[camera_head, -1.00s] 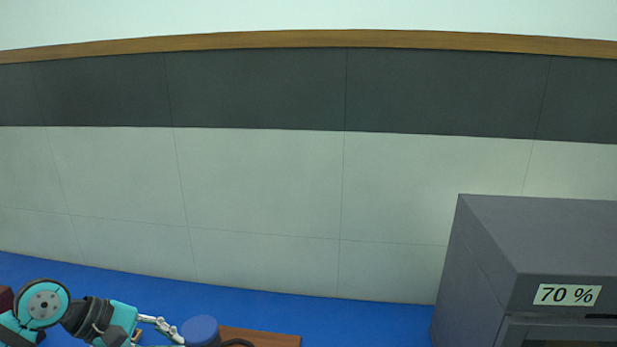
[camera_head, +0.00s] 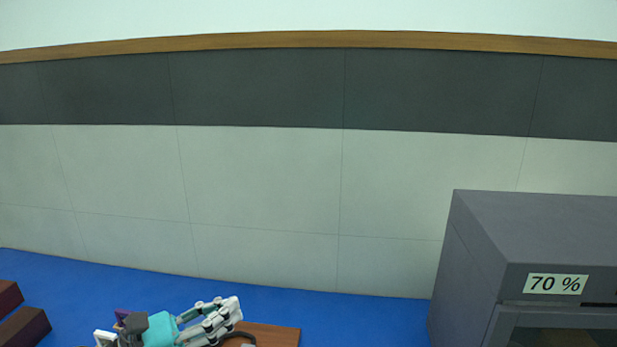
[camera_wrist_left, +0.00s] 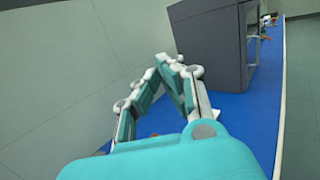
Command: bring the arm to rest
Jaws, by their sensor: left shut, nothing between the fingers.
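My left gripper (camera_head: 232,309) is at the bottom of the head view, above the blue bench top (camera_head: 300,300). Its fingers point right and slightly up, beside a brown wooden board (camera_head: 282,333). In the left wrist view the gripper (camera_wrist_left: 168,62) has its fingertips together with nothing between them. The fingers there point toward a dark grey cabinet. My right gripper is in neither view.
The dark grey cabinet (camera_head: 540,230) with a "70 %" label (camera_head: 556,284) stands at the right; it also shows in the left wrist view (camera_wrist_left: 212,45). Dark red-brown blocks (camera_head: 22,328) lie at the lower left. A tiled wall (camera_head: 260,180) closes the back. Blue surface between board and cabinet is clear.

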